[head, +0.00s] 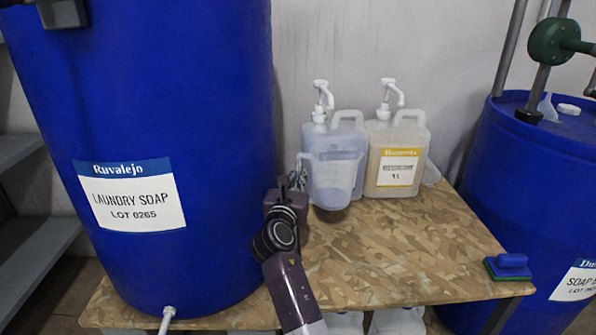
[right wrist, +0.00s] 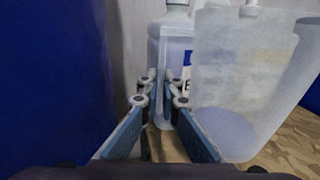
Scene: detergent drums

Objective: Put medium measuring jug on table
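A translucent, bluish measuring jug (head: 333,177) is upright in front of the left pump container, at the back left of the table (head: 400,250). Whether its base touches the tabletop is not clear. In the right wrist view the jug (right wrist: 245,85) looms large at the right, close beside the right finger. My left gripper does not show.
A big blue laundry soap drum (head: 150,150) stands close left of my right arm. Two pump containers (head: 347,135) (head: 396,150) stand against the wall. Another blue drum (head: 530,190) is right. The table's middle is clear.

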